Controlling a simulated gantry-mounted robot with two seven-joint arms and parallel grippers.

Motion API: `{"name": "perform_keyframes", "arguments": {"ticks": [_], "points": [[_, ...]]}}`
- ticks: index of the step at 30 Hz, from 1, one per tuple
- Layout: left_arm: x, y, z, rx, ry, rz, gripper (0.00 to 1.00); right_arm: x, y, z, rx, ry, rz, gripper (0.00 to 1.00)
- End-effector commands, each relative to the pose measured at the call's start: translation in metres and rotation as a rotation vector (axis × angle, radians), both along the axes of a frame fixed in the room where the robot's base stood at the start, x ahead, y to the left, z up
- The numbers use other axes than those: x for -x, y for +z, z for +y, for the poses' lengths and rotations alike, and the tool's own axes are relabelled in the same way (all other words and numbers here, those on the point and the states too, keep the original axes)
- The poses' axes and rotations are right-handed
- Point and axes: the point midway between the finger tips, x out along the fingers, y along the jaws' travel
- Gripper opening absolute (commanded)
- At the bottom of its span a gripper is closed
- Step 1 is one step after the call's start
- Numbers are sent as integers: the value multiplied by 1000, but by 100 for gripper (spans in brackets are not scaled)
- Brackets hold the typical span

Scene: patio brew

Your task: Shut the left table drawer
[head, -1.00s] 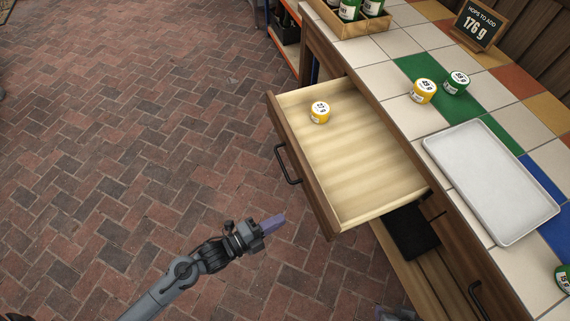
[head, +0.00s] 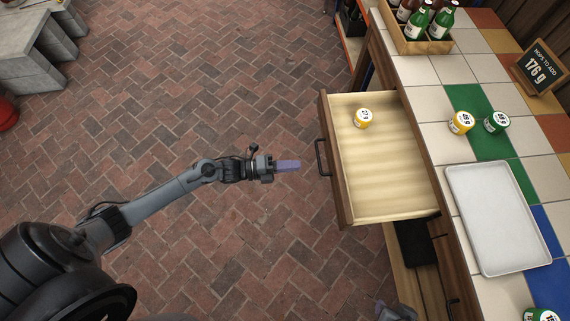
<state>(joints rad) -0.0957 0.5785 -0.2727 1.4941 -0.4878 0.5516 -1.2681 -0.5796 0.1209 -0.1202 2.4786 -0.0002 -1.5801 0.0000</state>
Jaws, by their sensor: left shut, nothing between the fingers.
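The left table drawer (head: 385,197) is pulled well out from the tiled table, with a dark handle (head: 321,158) on its wooden front. A yellow tin with a white lid (head: 363,118) stands inside it, towards the far front corner. My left gripper (head: 290,165) is shut and empty. Its purple fingertips point at the drawer front, a short gap to the left of the handle and not touching it. My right gripper (head: 394,309) shows only in part at the bottom edge, and its fingers cannot be made out.
The brick floor (head: 220,110) left of the drawer is clear.

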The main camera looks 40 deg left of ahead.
Motion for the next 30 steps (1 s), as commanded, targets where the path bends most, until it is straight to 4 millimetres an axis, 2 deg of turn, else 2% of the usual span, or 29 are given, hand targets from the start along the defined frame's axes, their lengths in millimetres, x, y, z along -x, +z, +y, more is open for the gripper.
{"name": "perform_keyframes", "arguments": {"ticks": [9, 15, 21, 30], "points": [[-40, 0, -46, 4, -1, -2, 0, 0, -13, 0, -2, -2, 0, 43], [-56, -1, -65, 3, 0, 0, 0, 0, -19, 0, -2, -2, 0, 43], [-63, 0, -74, 1, -1, 1, 0, 0, -21, 0, -2, -2, 0, 43], [-65, 0, -75, 1, -1, 1, 0, 0, -21, 0, -2, -2, -1, 43]]}}
